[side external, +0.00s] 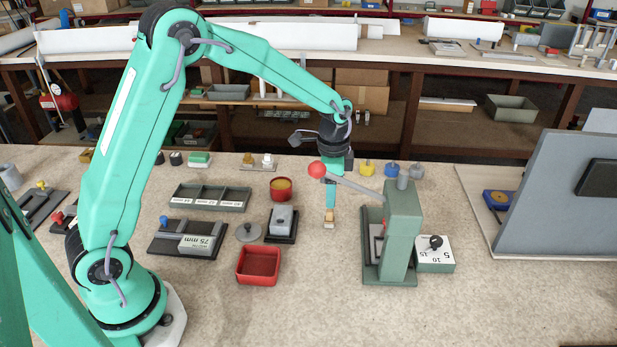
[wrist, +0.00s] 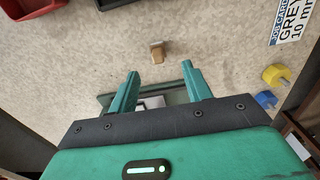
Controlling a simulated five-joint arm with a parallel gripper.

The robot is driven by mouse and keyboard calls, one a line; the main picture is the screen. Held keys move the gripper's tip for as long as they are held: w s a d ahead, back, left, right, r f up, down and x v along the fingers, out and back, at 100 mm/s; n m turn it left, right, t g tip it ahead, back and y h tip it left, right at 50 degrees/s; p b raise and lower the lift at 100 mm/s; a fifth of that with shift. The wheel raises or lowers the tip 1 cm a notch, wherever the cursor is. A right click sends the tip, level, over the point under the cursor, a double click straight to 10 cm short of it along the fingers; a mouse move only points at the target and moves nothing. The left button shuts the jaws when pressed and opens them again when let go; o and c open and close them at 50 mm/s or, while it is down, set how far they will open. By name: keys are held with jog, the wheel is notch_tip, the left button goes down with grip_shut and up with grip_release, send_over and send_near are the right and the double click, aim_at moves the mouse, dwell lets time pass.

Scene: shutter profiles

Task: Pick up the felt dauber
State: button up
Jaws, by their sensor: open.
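A small block with a tan top and a paler lower part, which I take to be the felt dauber (side external: 329,219), stands on the bench just left of the green lever press. In the wrist view the dauber (wrist: 157,51) sits a little beyond the fingertips, roughly centred between them. My gripper (side external: 330,198) points down and appears just above it in the side view. In the wrist view my gripper (wrist: 161,70) has its two fingers spread with nothing between the tips. I cannot tell the exact height gap.
The green lever press (side external: 400,235), with a red-knobbed lever, stands close right of my gripper. A red tray (side external: 258,265) and a grey block on a dark base (side external: 282,222) are to the left. Yellow (side external: 367,168) and blue (side external: 392,169) knobs stand behind. The front bench is clear.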

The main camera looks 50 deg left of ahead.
aim_at(330, 210)
jog(key=shift+f, duration=1.25)
jog(key=shift+f, duration=0.1)
jog(key=shift+s+d+f, duration=0.1)
jog(key=shift+s+f, duration=0.05)
jog(key=shift+f, duration=2.35)
jog(key=shift+c, duration=0.4)
grip_shut()
